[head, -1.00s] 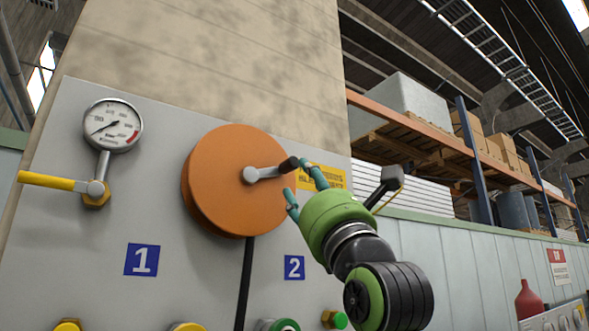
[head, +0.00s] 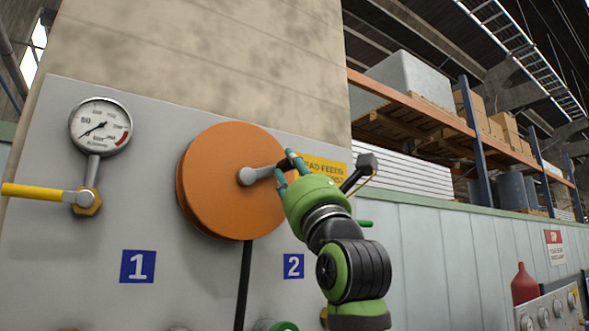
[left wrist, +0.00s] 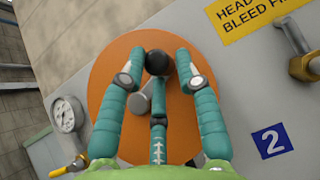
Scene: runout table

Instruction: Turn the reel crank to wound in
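The reel (head: 222,190) is a round orange disc on a grey panel. Its grey crank arm (head: 257,175) points right and slightly up from the hub. A black knob sits at its outer end; it shows clearly in the left wrist view (left wrist: 159,63). My left gripper (head: 284,163), green with teal fingers, is at the knob. In the left wrist view its fingers (left wrist: 159,62) surround the knob from both sides and below and appear closed on it. Part of the crank arm is hidden behind the lower finger. My right gripper is not in view.
A pressure gauge (head: 101,127) and a yellow lever (head: 42,191) are left of the reel. A yellow sign (head: 325,170) is partly behind my gripper. A black hose (head: 244,280) hangs below the reel. A red bottle (head: 524,285) stands at far right.

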